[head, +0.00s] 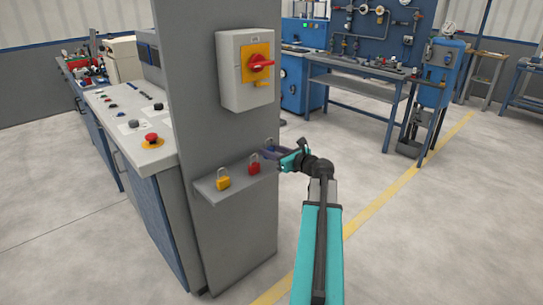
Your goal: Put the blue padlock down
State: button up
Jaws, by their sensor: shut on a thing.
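My gripper (272,154) is at the right end of a small grey shelf (238,182) on the grey column, in the head view. It is shut on what looks like the blue padlock (269,143). Only a small part of the padlock shows, and the dark fingers hide most of it. I cannot tell whether it touches the shelf. A yellow padlock (223,183) and a red padlock (254,167) stand upright on the shelf to the left of my gripper.
A switch box (244,72) with a red knob is on the column above the shelf. A control desk (130,125) with a red button stands left. The floor to the right is clear.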

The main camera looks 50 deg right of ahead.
aim_at(271, 147)
jog(key=shift+w+d+f, duration=0.15)
jog(key=shift+w+d, duration=1.05)
jog(key=shift+w, duration=0.1)
jog(key=shift+f, duration=1.75)
jog(key=shift+f+b, duration=0.1)
jog(key=shift+b, duration=0.2)
jog(key=o, duration=1.1)
jog(key=s+r, duration=0.2)
jog(key=s, duration=1)
jog(key=shift+a, duration=0.45)
